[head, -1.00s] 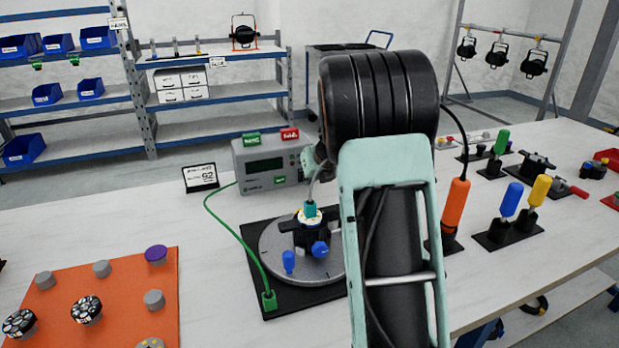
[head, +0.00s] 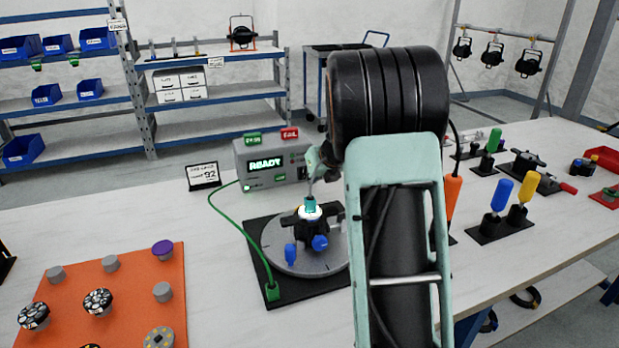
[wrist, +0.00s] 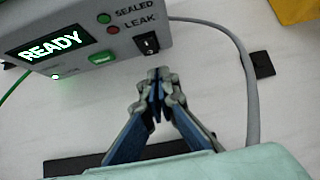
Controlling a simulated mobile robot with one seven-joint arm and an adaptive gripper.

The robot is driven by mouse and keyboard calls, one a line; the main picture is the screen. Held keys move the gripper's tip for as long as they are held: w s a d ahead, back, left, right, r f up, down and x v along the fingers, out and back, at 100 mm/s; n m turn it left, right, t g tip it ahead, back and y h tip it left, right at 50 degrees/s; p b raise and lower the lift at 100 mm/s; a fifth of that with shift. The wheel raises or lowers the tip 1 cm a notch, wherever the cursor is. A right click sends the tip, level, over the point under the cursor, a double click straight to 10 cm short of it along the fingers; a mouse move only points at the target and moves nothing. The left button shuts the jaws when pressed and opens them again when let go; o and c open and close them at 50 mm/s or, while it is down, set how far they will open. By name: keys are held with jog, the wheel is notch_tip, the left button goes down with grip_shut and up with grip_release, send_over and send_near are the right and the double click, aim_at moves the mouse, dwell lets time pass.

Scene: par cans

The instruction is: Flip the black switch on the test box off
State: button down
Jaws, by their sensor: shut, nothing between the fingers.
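The grey test box (head: 289,160) stands on the table, and its lit display reads READY. It also shows at the upper left of the wrist view (wrist: 85,70). Its black rocker switch (wrist: 147,43) is on the front panel near the right edge, beside the SEALED and LEAK lamps and the green button (wrist: 102,58). My gripper (wrist: 158,76) is shut and empty, its fingertips just below the switch in the picture. I cannot tell whether they touch the box.
A round grey turntable (head: 285,262) with a black and blue fixture stands in front of the box. A green cable (head: 225,212) runs to its base. A grey cable (wrist: 250,85) curves right of the box. An orange mat (head: 130,285) with knobs lies left.

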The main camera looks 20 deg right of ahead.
jog(key=p+v, duration=0.3)
jog(key=v, duration=0.7)
jog(key=shift+s, duration=0.1)
